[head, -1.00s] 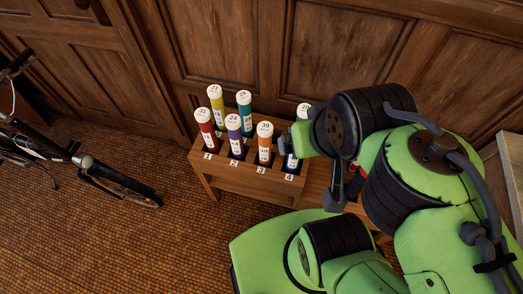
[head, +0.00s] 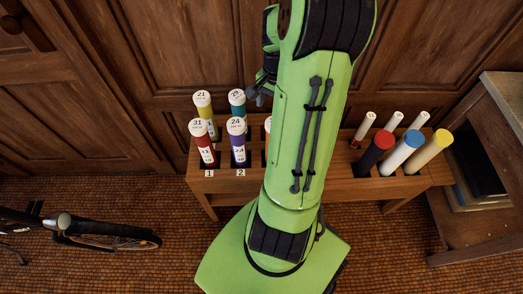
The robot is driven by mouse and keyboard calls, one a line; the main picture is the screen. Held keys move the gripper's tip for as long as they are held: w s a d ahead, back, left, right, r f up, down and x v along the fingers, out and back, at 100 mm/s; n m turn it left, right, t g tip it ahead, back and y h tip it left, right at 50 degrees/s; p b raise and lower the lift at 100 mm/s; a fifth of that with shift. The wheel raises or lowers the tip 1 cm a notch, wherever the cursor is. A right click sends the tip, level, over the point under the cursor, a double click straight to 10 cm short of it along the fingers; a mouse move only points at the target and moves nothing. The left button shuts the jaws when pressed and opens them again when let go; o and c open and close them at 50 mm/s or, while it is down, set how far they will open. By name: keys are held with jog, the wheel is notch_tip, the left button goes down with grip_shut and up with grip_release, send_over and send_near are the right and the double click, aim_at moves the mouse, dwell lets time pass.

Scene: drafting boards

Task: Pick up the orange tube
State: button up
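The orange tube (head: 267,140) stands upright in the wooden rack (head: 212,184), mostly hidden behind my green arm; a sliver of its orange side and part of its white cap show. In the earlier head view it is in the front row above label 3. My gripper (head: 259,92) shows only as a small dark part at the arm's left edge, above the rack's back row near the teal tube. It appears apart from the orange tube. Its fingers are too small and covered to tell whether they are open.
Red (head: 205,148), purple (head: 238,148), yellow (head: 204,106) and teal (head: 238,103) tubes stand left of the orange one. Capped red (head: 377,148), blue (head: 404,150) and yellow (head: 431,150) tubes stand at right. A wooden shelf unit (head: 472,190) is far right; a bicycle (head: 85,235) is left.

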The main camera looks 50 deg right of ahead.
aim_at(268, 121)
notch_tip(268, 121, down, 8)
jog(key=b, duration=0.2)
jog(key=shift+f+b, duration=0.2)
jog(key=shift+b, duration=0.15)
notch_tip(268, 121, down, 5)
jog(key=shift+s+r+b, duration=0.1)
jog(key=shift+r+b, duration=0.05)
jog(key=shift+b, duration=1)
